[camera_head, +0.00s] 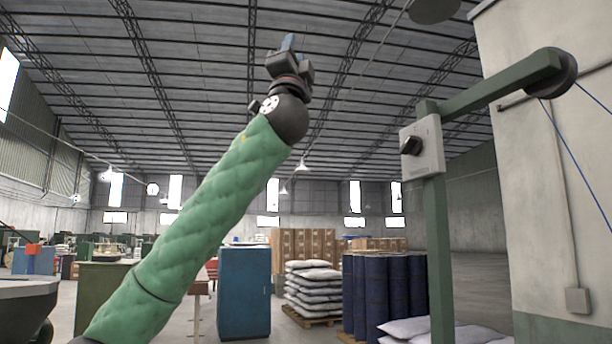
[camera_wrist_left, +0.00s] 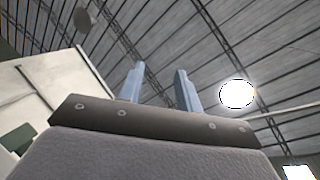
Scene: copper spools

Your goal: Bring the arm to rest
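My left arm, in a green quilted sleeve, rises from the lower left of the head view. My left gripper (camera_head: 289,45) is at its top, raised against the roof. In the left wrist view the two blue-grey fingers of the left gripper (camera_wrist_left: 160,88) stand apart with nothing between them. Only roof and wall show behind them. My right gripper is in neither view.
A green post (camera_head: 438,240) with a grey switch box (camera_head: 422,147) and a long arm stands at the right, before a pale wall block (camera_head: 550,190). Behind are a blue cabinet (camera_head: 244,293), stacked sacks (camera_head: 312,290) and dark blue drums (camera_head: 375,290). Air around the gripper is clear.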

